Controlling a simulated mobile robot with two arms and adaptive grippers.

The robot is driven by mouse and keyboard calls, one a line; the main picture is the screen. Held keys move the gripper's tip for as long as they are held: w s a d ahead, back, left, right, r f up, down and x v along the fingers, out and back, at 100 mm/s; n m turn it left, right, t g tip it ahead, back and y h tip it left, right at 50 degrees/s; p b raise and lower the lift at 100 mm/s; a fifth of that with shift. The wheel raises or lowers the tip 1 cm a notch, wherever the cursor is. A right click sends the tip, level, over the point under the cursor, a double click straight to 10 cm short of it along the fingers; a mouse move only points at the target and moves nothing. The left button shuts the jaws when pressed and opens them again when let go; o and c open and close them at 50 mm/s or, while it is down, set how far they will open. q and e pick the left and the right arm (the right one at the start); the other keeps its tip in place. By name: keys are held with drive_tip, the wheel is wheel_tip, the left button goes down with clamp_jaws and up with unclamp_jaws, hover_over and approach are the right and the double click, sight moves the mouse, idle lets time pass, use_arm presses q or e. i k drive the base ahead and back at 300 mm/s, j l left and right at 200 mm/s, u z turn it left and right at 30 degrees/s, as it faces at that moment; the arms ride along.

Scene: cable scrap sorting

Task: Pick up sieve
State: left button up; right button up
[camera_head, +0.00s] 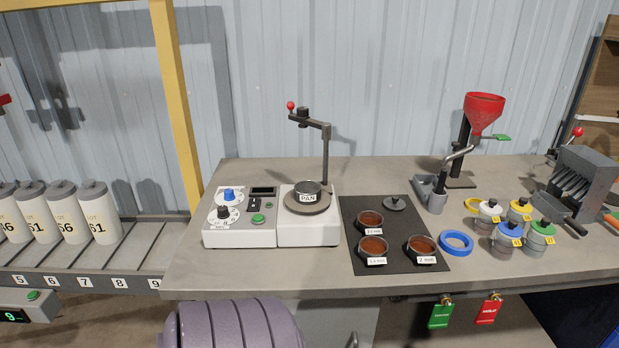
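Three small round sieves with dark rims and orange-brown insides sit on a black mat (400,262). One sieve (370,219) is at the back left. Another sieve (372,245) is at the front left, and the third sieve (421,246) at the front right, its label reading "2 mm". The other two labels are too small to read surely. A dark lid (395,204) with a knob lies at the mat's back. A round pan (308,191) labelled "PAN" sits on the white shaker unit (308,231), under a post with a clamp arm. Neither gripper is in view.
A control box (233,233) with knobs adjoins the shaker. Right of the mat are a blue ring (456,243), several lidded jars (505,239), a red funnel (484,108) on a stand and a grey riffle box (580,183). Labelled canisters (99,212) stand on rollers at left.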

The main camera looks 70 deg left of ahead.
sight(373, 250)
drive_tip(key=u, duration=1.3)
